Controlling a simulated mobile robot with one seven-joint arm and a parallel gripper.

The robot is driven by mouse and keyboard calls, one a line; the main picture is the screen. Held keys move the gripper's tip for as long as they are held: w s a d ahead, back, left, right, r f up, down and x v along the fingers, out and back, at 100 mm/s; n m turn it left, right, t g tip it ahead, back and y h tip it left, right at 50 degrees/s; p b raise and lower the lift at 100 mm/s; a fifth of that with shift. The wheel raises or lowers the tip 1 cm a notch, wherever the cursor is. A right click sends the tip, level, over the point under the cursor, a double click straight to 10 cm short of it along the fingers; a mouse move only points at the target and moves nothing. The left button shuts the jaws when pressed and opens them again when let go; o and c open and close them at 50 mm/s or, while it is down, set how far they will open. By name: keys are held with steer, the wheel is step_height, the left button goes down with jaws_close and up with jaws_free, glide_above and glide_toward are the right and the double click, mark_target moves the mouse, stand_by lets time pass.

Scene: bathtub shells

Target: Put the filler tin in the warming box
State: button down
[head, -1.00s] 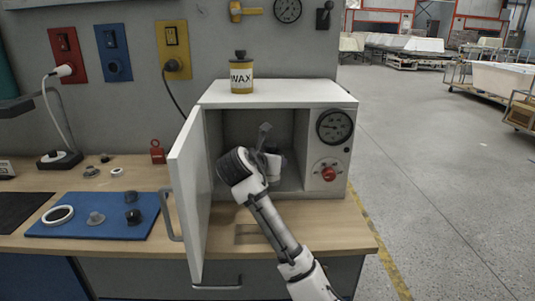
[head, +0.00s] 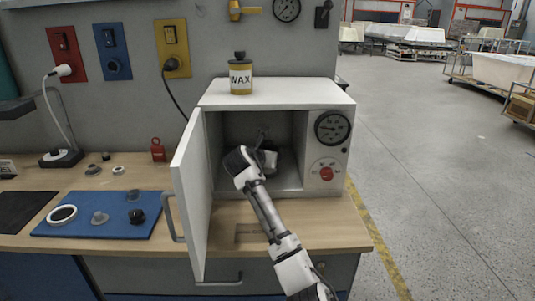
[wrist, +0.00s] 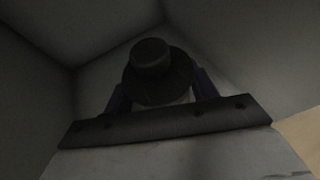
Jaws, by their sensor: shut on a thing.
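The white warming box (head: 330,95) stands on the bench with its door (head: 188,200) swung open to the left. My arm reaches through the opening, and my gripper (wrist: 162,92) is inside the box. In the wrist view its two fingers are shut on a tin with a dark round lid (wrist: 150,58), taken to be the filler tin. The dim inner walls surround it. In the head view my wrist hides the tin, and I cannot tell whether it touches the box floor.
A yellow tin marked WAX (head: 241,77) stands on top of the box. The open door stands close to the left of my arm. A blue mat (head: 75,228) with small parts lies on the bench at left. A dial and red knob (head: 327,173) are at the box's right.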

steer(key=shift+r, duration=0.15)
steer(key=shift+c, duration=2.3)
jaws_free()
steer(key=shift+f, duration=0.2)
steer(key=shift+r, duration=0.1)
steer(key=b+v, duration=0.3)
steer(key=v, duration=0.9)
steer(key=shift+a, duration=0.1)
